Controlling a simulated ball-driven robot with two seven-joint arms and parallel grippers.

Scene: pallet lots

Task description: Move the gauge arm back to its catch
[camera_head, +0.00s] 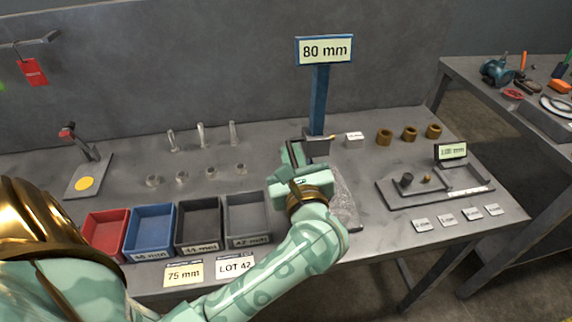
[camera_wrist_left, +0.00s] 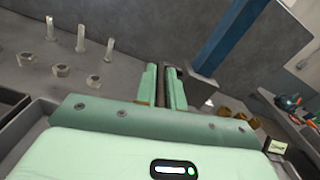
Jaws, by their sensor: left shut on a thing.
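The gauge stand has a blue post (camera_head: 320,100) with an "80 mm" sign (camera_head: 324,50) on top and a grey block (camera_head: 317,147) at its foot. A light grey plate (camera_head: 346,205) lies in front, partly hidden by my arm. My left gripper (camera_head: 293,160) is beside the foot of the post. In the left wrist view its two green fingers (camera_wrist_left: 162,86) are shut on a dark narrow bar, the gauge arm (camera_wrist_left: 163,78). The post (camera_wrist_left: 228,42) rises just right of it there. The catch cannot be made out. My right gripper is not in view.
Red (camera_head: 105,232), blue (camera_head: 150,230) and grey bins stand left of my forearm. Bolts (camera_head: 201,135) and nuts (camera_head: 181,175) stand behind them. Brass bushings (camera_head: 409,133) and a grey tray (camera_head: 400,199) are at right. A side table (camera_head: 500,110) stands farther right.

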